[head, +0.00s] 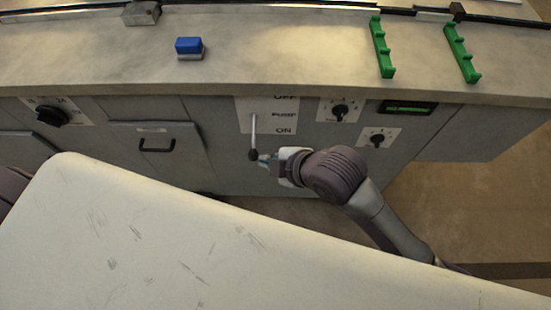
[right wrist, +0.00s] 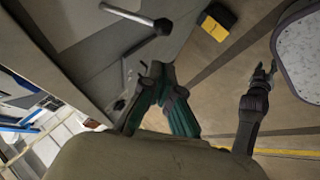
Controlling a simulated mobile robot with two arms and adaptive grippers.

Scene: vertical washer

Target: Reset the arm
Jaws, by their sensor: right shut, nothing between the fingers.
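My right gripper (head: 263,158) reaches in from the right in the head view, its tip close to the black knob of the push lever (head: 253,138). The lever hangs down from its OFF/ON plate (head: 284,115), with the knob beside ON. In the right wrist view the green fingers (right wrist: 155,72) are together and empty. The lever (right wrist: 127,13) and its knob (right wrist: 162,27) show above them, apart from the fingers. My left gripper (right wrist: 264,72) shows dark and small at the right of the right wrist view; its jaw opening is unclear.
The grey washer front carries knobs (head: 340,110), a small display (head: 407,107) and a handled door (head: 157,144). A blue block (head: 188,46) and green racks (head: 381,48) are on the counter. A yellow-and-black box (right wrist: 217,21) is on the floor in the right wrist view.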

